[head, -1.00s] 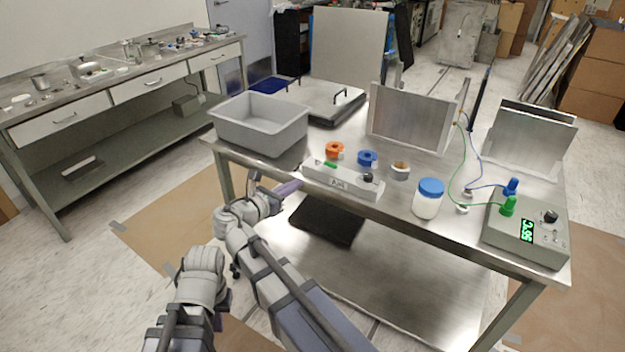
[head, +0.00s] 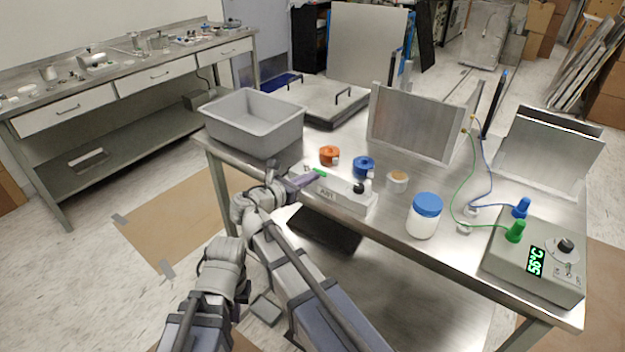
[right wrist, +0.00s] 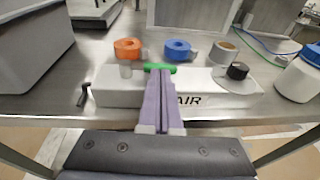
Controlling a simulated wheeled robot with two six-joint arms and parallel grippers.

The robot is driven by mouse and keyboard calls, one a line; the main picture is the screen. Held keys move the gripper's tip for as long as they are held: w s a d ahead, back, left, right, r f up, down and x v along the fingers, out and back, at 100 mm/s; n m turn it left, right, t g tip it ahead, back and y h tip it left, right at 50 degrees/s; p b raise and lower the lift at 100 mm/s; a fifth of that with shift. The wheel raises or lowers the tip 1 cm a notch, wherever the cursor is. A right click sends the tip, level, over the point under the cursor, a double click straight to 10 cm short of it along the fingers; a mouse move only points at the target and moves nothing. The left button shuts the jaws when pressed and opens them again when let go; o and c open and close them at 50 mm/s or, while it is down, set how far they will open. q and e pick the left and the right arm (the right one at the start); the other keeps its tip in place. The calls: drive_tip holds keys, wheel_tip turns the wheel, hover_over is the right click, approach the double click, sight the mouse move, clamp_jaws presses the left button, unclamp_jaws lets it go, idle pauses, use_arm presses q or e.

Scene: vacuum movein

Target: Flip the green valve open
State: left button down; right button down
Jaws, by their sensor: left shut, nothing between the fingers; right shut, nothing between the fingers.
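The green valve handle (head: 319,173) sits on the light grey box marked AIR (head: 348,196) near the table's front edge. It also shows in the right wrist view (right wrist: 159,67), lying sideways across the box top. My right gripper (head: 308,180) is shut and empty, its purple fingers over the left part of the box. In the right wrist view its fingertips (right wrist: 159,73) are right at the front of the green handle; I cannot tell if they touch. My left gripper (head: 243,285) is low in front of the table, shut, its fingers mostly hidden by my arm.
A grey bin (head: 255,122) stands left of the box. Orange (head: 329,155) and blue (head: 363,166) rolls lie behind it. A black knob (right wrist: 237,71) is on the box's right end. A blue-lidded jar (head: 424,215) and a device with a green display (head: 540,255) stand to the right.

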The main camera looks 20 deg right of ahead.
drive_tip(key=shift+w+d, duration=0.1)
drive_tip(key=shift+d, duration=0.05)
drive_tip(key=shift+w+d, duration=0.15)
drive_tip(key=shift+d, duration=0.4)
drive_tip(key=shift+r, duration=0.1)
